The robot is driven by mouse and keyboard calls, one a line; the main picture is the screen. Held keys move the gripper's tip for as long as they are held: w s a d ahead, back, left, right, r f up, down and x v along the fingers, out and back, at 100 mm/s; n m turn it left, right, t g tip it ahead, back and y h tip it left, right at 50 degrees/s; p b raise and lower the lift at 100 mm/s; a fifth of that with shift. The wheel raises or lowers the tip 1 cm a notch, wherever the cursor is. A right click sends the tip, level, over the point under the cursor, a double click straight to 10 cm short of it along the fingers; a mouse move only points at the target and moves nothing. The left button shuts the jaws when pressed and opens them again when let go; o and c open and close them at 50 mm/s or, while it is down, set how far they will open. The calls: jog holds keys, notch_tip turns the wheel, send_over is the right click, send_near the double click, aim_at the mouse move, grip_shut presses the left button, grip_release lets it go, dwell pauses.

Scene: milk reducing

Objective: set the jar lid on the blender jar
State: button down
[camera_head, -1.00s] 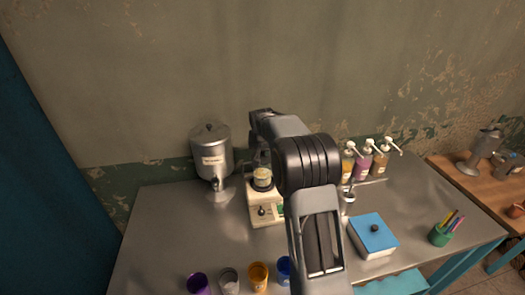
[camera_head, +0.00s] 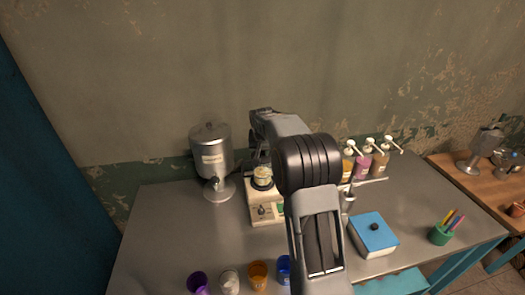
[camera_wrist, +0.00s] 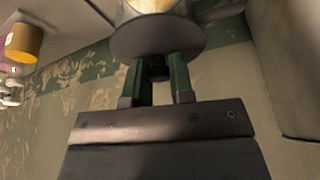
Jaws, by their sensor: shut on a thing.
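In the wrist view my gripper (camera_wrist: 160,64) has its two green fingers closed on the dark knob of the jar lid (camera_wrist: 158,38), a round grey-brown disc. The glass blender jar (camera_wrist: 150,6), with pale contents, shows just beyond the lid, cut off by the frame edge. The lid overlaps the jar's end; I cannot tell whether they touch. In the head view the blender jar (camera_head: 262,176) stands on the cream blender base (camera_head: 266,212). My arm hides much of this area, and the lid and fingertips are hard to make out there.
A metal urn (camera_head: 212,160) stands left of the blender. Pump bottles (camera_head: 363,166) stand at the back right, and a blue-topped box (camera_head: 373,234) and pen cup (camera_head: 441,234) are further forward. Several cups, including a purple one (camera_head: 198,283), line the front. The table's left part is clear.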

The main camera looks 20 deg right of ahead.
jog(key=shift+c, duration=2.2)
grip_release()
jog(key=shift+r, duration=0.15)
jog(key=shift+r+p, duration=2.15)
jog(key=shift+r, duration=0.7)
